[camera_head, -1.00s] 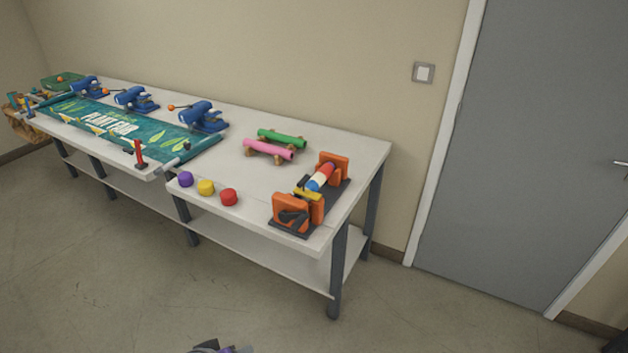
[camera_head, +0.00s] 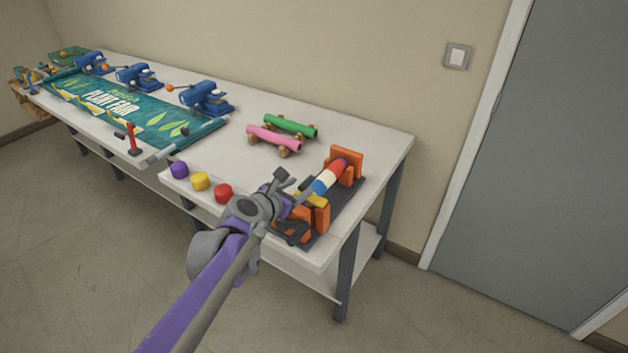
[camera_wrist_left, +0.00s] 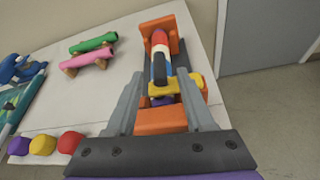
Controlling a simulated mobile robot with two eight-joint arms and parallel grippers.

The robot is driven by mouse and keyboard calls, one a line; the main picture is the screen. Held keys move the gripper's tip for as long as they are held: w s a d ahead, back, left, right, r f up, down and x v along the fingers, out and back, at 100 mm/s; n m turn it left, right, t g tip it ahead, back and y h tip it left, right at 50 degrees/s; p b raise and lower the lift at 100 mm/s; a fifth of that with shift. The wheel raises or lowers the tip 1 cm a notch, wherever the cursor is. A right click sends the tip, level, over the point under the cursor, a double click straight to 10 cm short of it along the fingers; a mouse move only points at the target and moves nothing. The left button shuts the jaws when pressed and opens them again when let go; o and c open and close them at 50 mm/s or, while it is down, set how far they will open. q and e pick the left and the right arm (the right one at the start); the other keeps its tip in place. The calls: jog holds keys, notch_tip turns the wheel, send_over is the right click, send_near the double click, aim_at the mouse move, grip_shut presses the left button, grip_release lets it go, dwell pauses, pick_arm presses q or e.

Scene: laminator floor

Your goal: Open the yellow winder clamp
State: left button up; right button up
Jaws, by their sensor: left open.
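The winder has orange end blocks on a dark base (camera_head: 350,205) at the table's near right corner. Its roll (camera_head: 325,181) is red, white and blue. The yellow winder clamp (camera_head: 315,199) lies across the near end of the roll; I cannot tell whether it is closed. My left gripper (camera_head: 287,193) is open and empty, beside the winder's near end, and partly hides the near orange block. In the left wrist view, the yellow clamp (camera_wrist_left: 164,100) shows between the open fingers (camera_wrist_left: 160,76), beyond them; I see no contact. My right gripper is out of view.
Purple, yellow and red knobs (camera_head: 200,181) line the front edge, left of my gripper. Pink and green rollers (camera_head: 275,140) lie behind. Blue clamps and a green banner (camera_head: 115,100) fill the left part. The white tabletop (camera_head: 365,140) behind the winder is clear.

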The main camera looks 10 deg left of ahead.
aim_at(312, 181)
pick_arm(q)
jog(key=x, duration=0.7)
jog(key=shift+w+d+f, duration=0.1)
jog(key=shift+w+f, duration=0.05)
jog(key=shift+w, duration=0.15)
grip_shut()
dwell(1.0)
